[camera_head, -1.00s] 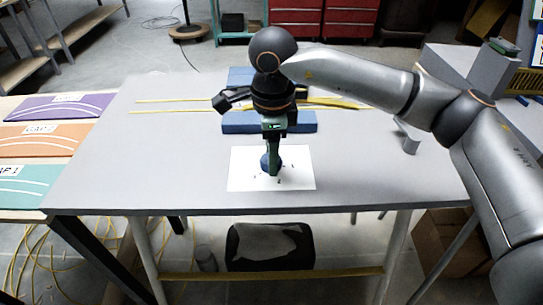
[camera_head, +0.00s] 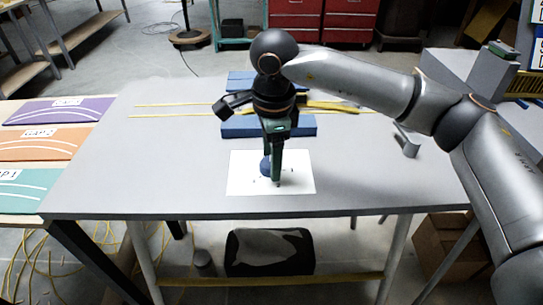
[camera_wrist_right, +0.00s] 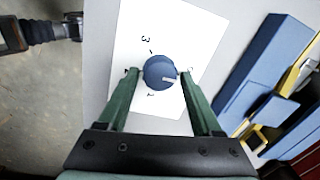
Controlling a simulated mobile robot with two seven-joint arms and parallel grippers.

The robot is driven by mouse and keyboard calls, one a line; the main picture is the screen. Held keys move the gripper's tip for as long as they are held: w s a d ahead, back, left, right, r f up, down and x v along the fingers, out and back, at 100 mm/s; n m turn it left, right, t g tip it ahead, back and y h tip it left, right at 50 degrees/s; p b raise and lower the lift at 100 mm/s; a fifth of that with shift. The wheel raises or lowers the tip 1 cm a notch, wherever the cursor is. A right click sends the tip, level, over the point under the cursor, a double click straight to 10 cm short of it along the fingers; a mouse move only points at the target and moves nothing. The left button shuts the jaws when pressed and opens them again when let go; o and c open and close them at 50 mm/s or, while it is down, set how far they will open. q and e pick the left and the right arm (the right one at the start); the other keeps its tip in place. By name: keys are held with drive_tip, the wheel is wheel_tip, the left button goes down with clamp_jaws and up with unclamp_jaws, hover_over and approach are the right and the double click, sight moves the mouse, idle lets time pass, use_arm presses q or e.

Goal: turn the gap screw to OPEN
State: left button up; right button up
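The gap screw is a round blue knob (camera_head: 265,167) on a white sheet (camera_head: 240,185); in the wrist view the knob (camera_wrist_right: 157,70) has a light pointer mark toward the lower right. Numbers such as 3 and 1 are printed around it; other labels are partly hidden. My right gripper (camera_head: 277,180) points down over the sheet. In the wrist view its green fingers (camera_wrist_right: 159,76) stand apart, one on each side of the knob, with narrow gaps. A dark arm part, probably my left arm, shows at the wrist view's upper left; its finger state is unclear.
The sheet lies near the front edge of a grey table (camera_head: 120,180). Blue blocks (camera_head: 240,127) and yellow strips (camera_head: 165,104) lie behind it. A small grey piece (camera_head: 408,140) stands at right. Coloured gap boards (camera_head: 35,145) lie at left. The table's left half is mostly clear.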

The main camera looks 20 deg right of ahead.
drive_tip(key=shift+o, duration=1)
wheel_tip(320, 180, up, 12)
drive_tip(key=p, duration=0.1)
drive_tip(key=shift+s+r, duration=0.2)
drive_tip(key=shift+s, duration=0.25)
